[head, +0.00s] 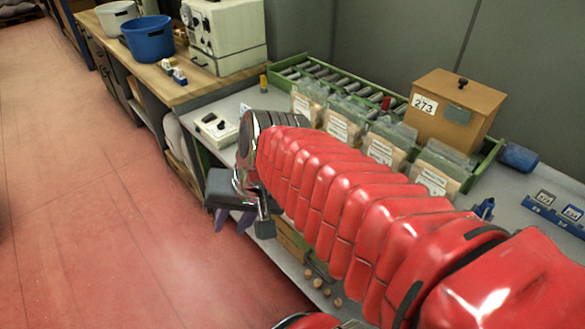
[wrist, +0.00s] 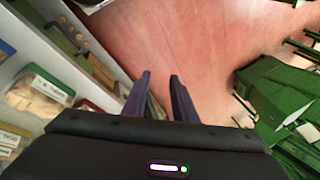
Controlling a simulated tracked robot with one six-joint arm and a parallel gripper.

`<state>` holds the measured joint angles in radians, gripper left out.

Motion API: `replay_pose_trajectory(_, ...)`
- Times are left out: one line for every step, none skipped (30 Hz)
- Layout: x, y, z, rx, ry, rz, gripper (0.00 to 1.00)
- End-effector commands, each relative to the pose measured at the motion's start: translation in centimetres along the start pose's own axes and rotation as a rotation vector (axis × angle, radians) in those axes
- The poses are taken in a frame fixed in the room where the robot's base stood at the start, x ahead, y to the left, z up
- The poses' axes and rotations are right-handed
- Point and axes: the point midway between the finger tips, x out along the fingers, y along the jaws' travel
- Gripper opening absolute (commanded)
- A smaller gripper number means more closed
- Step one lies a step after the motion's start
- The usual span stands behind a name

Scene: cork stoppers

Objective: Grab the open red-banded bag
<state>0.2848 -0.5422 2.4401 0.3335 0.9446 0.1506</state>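Several clear bags with white labels and tan contents stand in a row along the green roller tray in the head view, among them a left bag (head: 306,103) and a right bag (head: 438,171). A small red piece (head: 386,103) shows behind the row; I cannot tell whether it is a bag's band. In the wrist view a labelled bag (wrist: 42,88) lies at left, and a red edge (wrist: 87,105) shows beside it, partly hidden by my gripper's body. My gripper (head: 233,219) hangs beyond the bench's front edge, away from the bags. Its two purple fingers (wrist: 160,85) are apart and empty.
A wooden box marked 273 (head: 457,108) stands behind the bags. The green roller tray (head: 487,158) has raised rims. A white device (head: 216,129) sits on the bench at left. Corks (head: 318,283) lie lower down. Green machinery (wrist: 280,95) stands at right in the wrist view. Red floor is clear.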

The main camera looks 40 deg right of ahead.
Motion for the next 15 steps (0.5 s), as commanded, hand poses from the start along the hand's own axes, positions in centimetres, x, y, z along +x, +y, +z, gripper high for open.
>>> replay_pose_trajectory(0.4, 0.4, -0.8, 0.101, -0.020, -0.018, 0.25)
replay_pose_trajectory(0.6, 0.5, -1.2, 0.158, -0.030, -0.032, 0.25)
replay_pose_trajectory(0.9, 0.6, -1.8, 0.235, -0.042, -0.051, 0.25)
replay_pose_trajectory(1.1, 0.8, -2.2, 0.294, -0.051, -0.065, 0.25)
replay_pose_trajectory(1.2, 0.9, -2.7, 0.352, -0.060, -0.080, 0.25)
replay_pose_trajectory(1.4, 1.1, -3.4, 0.429, -0.070, -0.100, 0.25)
replay_pose_trajectory(1.6, 1.3, -3.9, 0.486, -0.078, -0.117, 0.25)
replay_pose_trajectory(1.7, 1.5, -4.5, 0.544, -0.085, -0.133, 0.25)
replay_pose_trajectory(1.9, 1.9, -5.2, 0.621, -0.095, -0.155, 0.25)
replay_pose_trajectory(2.0, 2.1, -5.8, 0.680, -0.101, -0.173, 0.25)
replay_pose_trajectory(2.1, 2.4, -6.5, 0.737, -0.107, -0.191, 0.25)
replay_pose_trajectory(2.2, 2.9, -7.4, 0.814, -0.114, -0.215, 0.25)
replay_pose_trajectory(2.2, 3.2, -8.1, 0.871, -0.119, -0.234, 0.25)
replay_pose_trajectory(2.3, 3.6, -8.8, 0.929, -0.123, -0.254, 0.25)
replay_pose_trajectory(2.3, 4.2, -9.7, 1.006, -0.130, -0.281, 0.25)
